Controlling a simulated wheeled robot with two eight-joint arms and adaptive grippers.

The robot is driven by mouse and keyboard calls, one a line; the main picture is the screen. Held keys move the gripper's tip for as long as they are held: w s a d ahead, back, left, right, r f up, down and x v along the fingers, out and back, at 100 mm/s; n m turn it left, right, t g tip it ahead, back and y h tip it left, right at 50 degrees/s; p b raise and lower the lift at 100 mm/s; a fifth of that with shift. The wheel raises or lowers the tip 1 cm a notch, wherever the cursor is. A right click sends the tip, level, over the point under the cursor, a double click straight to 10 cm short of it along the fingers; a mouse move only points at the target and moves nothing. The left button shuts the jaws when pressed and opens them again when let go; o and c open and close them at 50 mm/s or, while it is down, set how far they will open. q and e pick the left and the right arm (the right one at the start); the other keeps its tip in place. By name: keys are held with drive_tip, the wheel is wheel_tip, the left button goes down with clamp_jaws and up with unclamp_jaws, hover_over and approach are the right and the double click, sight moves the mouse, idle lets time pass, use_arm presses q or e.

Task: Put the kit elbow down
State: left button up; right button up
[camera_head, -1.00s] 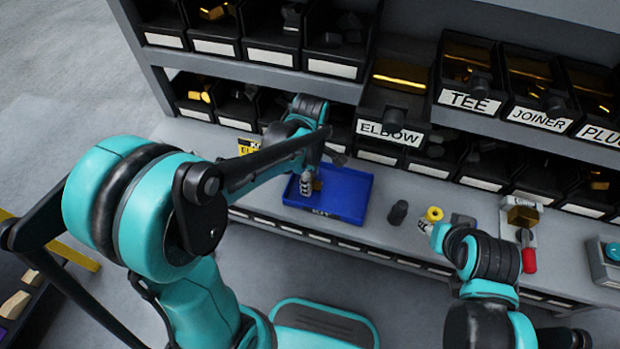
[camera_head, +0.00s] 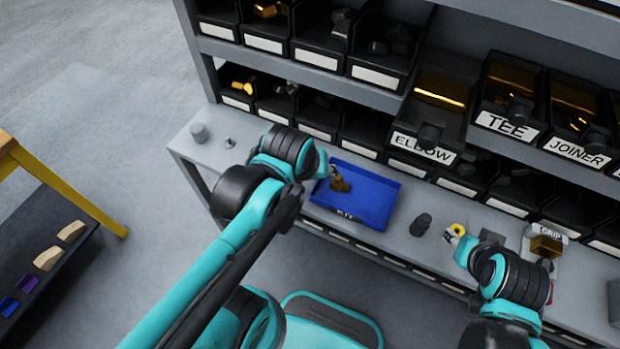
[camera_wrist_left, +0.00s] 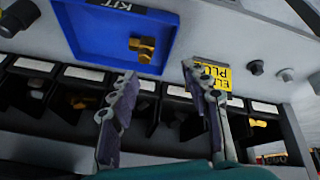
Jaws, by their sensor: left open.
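The brass kit elbow (camera_head: 340,184) lies in the blue KIT tray (camera_head: 375,205), near its left side. In the left wrist view the elbow (camera_wrist_left: 143,47) rests on the floor of the tray (camera_wrist_left: 85,28), clear of both fingers. My left gripper (camera_wrist_left: 158,84) is open and empty, its fingers spread just outside the tray's edge. In the head view it (camera_head: 327,172) is small and partly hidden by my arm. My right gripper (camera_head: 456,236) is at a yellow ring-shaped part (camera_head: 457,229) on the bench; whether it grips that part is unclear.
A dark cylinder (camera_head: 421,225) stands right of the tray. A yellow label card (camera_wrist_left: 212,75) is beside the tray. Parts bins, including the ELBOW bin (camera_head: 425,147), line the shelves behind. A GRIP fixture (camera_head: 546,246) is at the right. The bench's left end holds small grey parts.

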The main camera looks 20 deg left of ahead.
use_arm(q)
drive_tip(key=s+m+t, duration=0.1)
drive_tip(key=m, duration=0.1)
drive_tip(key=s+m, duration=0.1)
drive_tip(key=m, duration=0.1)
drive_tip(key=shift+s+a+f+m+t, duration=0.1)
drive_tip(key=shift+a+m+t, duration=0.2)
drive_tip(key=shift+a+t, duration=0.1)
idle(0.9)
